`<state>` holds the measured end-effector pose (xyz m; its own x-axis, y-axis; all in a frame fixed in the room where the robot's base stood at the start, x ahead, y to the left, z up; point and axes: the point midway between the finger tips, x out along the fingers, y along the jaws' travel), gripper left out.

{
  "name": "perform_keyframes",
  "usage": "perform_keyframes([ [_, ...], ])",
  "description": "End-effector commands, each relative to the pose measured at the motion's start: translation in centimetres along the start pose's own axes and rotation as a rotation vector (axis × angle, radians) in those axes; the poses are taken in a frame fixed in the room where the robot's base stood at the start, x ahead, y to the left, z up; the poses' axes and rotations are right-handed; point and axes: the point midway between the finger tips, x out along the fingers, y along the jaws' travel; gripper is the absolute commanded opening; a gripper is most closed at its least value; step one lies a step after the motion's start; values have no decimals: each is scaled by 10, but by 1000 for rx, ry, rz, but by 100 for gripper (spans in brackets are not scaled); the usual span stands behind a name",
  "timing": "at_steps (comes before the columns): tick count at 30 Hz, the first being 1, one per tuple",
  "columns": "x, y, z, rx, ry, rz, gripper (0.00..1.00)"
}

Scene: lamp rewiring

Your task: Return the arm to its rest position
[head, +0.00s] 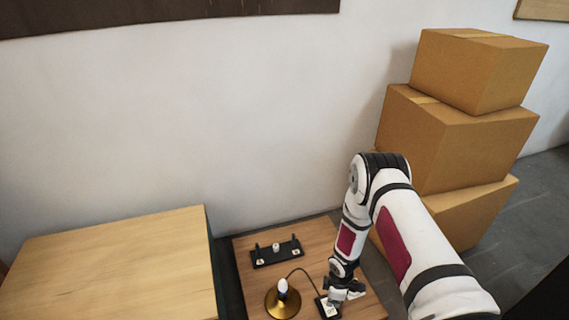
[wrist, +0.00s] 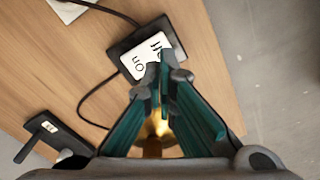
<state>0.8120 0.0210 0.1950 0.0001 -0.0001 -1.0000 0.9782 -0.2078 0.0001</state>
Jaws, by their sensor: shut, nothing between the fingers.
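My gripper (head: 346,290) is at the end of my arm, low over the right part of the small wooden table (head: 246,289). In the wrist view the fingers (wrist: 163,72) are shut with nothing between them. Their tips overlap a black switch box (wrist: 122,47) with a white labelled face; I cannot tell whether they touch it. The box also shows in the head view (head: 325,308), beside the gripper. A lamp with a round gold base (head: 283,304) and a whitish bulb (head: 283,286) stands left of it. A dark cord joins lamp and box.
A black holder (head: 277,254) with upright posts sits at the table's back. A larger wooden surface (head: 110,265) lies left, across a gap. Stacked cardboard boxes (head: 455,135) stand right, behind my arm. A white wall (head: 190,120) is behind. Open floor (wrist: 270,60) shows beyond the table edge.

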Motion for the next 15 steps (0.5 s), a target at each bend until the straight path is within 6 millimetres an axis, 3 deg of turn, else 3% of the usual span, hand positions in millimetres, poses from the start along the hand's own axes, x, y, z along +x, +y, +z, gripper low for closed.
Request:
perform_keyframes([
  [6, -16, 0, 0, 0, 0, 0, 0],
  [15, -17, 0, 0, 1, 0, 0, 0],
])
